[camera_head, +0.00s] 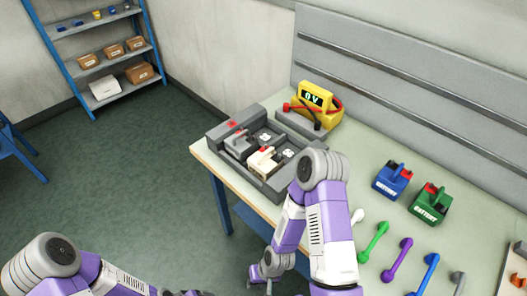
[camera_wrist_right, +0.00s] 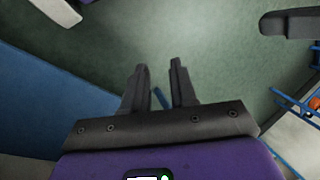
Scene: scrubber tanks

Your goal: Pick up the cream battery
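The cream battery (camera_head: 262,161) sits in a grey holder (camera_head: 281,187) on the table, with a grey battery (camera_head: 237,142) beside it to the left. A red part shows on top of the cream one. My right gripper (camera_head: 262,279) is below and in front of the table's front edge, well away from the battery.
A yellow meter (camera_head: 314,103) reading 0 V stands behind the holder. Blue (camera_head: 392,181) and green (camera_head: 429,203) batteries stand to the right. Several coloured dumbbell-shaped tools, one purple (camera_head: 397,259), lie near the front. A blue shelf (camera_head: 105,50) stands at the far left.

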